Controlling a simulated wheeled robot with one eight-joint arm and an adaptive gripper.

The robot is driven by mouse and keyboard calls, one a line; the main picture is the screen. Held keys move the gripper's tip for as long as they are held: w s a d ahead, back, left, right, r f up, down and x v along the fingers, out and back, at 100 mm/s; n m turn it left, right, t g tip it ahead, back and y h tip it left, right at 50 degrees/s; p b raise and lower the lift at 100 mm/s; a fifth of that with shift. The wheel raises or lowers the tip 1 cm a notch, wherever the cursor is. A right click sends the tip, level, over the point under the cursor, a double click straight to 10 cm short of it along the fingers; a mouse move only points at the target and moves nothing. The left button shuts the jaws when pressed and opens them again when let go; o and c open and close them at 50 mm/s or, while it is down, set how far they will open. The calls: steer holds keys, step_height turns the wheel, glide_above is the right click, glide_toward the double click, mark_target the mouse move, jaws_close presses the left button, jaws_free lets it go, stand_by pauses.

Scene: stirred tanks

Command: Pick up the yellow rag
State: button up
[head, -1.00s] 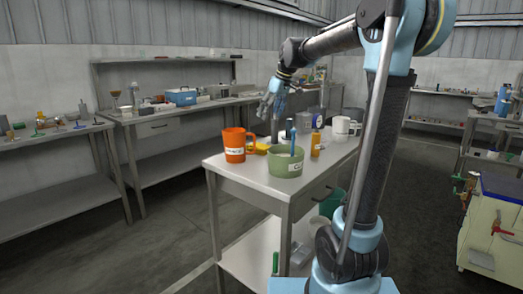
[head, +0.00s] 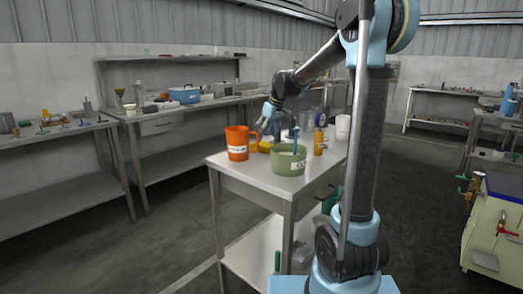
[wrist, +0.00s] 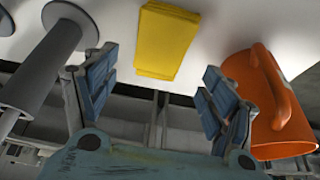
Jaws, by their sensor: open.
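The yellow rag (wrist: 165,40) is a flat folded rectangle on the white tabletop in the wrist view, ahead of my fingers and roughly centred between them. In the head view the rag (head: 265,147) shows as a small yellow patch right of the orange mug, partly hidden. My gripper (wrist: 156,86) is open and empty, with its blue-grey fingers apart on either side. In the head view my gripper (head: 266,124) hangs above the table close to the rag, pointing down. I see no contact with the rag.
The orange mug (wrist: 240,85) stands close beside my right finger in the wrist view. A grey cylindrical thing (wrist: 42,65) stands near my left finger. A green pot (head: 288,162) holding a blue tool stands in front, with an orange-yellow bottle (head: 319,143) to its right.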

mark_target(262, 144)
steer(key=shift+x, duration=2.6)
steer(key=shift+d+f, duration=0.1)
steer(key=shift+f, duration=0.2)
steer(key=shift+s, duration=0.1)
steer(key=c, duration=1.1)
steer(key=shift+c, duration=0.2)
steer(key=shift+r, duration=0.1)
step_height(262, 144, up, 10)
steer(key=shift+r, duration=0.2)
